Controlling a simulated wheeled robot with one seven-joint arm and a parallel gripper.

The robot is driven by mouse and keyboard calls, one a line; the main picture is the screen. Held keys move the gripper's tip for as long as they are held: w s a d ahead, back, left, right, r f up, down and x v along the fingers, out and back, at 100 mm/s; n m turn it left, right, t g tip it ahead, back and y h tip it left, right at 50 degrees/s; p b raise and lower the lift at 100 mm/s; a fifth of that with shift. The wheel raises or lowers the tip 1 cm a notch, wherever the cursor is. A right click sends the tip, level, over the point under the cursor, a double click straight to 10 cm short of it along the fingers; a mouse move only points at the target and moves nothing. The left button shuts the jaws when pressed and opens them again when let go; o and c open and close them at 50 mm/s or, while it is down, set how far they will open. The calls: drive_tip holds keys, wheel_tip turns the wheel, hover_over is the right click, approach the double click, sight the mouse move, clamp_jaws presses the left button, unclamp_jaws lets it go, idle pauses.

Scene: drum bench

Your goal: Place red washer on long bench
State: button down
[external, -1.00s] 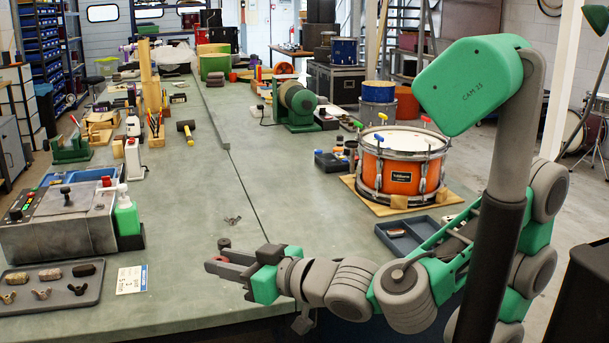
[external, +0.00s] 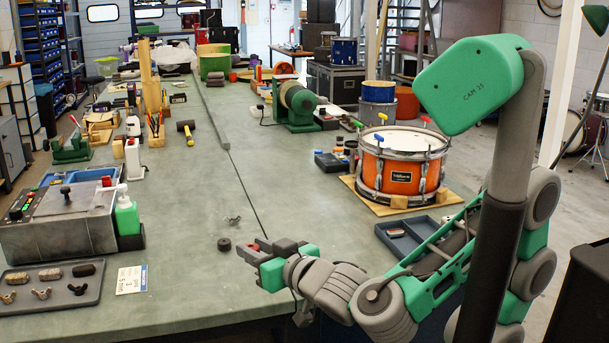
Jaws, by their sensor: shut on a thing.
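My gripper (external: 258,246) is in the lower middle of the external view, over the near part of the long green-grey bench (external: 190,210). Its fingers are shut on a small red thing (external: 254,246), which looks like the red washer.
A tray of small parts (external: 55,288) and a white card (external: 132,279) are at the near left. A blue-grey tray (external: 405,238) and an orange drum (external: 402,170) are at the right. The bench's middle is mostly clear.

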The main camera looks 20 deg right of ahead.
drive_tip(key=w+a+f, duration=0.1)
drive_tip(key=a, duration=0.1)
drive_tip(key=w+a+f, duration=0.3)
drive_tip(key=shift+w+a+f+b, duration=0.15)
drive_tip(key=shift+w+a+b, duration=0.15)
drive_tip(key=shift+w+a, duration=0.1)
hover_over(212, 292)
wheel_tip(212, 292, down, 4)
drive_tip(key=shift+s+d+f+b, duration=0.1)
drive_tip(key=shift+d+f+b, duration=0.05)
drive_tip(key=shift+b, duration=0.15)
drive_tip(key=f, duration=0.2)
drive_tip(key=f+b, duration=0.1)
drive_tip(key=shift+a, duration=0.25)
drive_tip(key=shift+f, duration=0.25)
drive_tip(key=c, duration=1.1)
unclamp_jaws()
drive_tip(key=shift+r, duration=0.15)
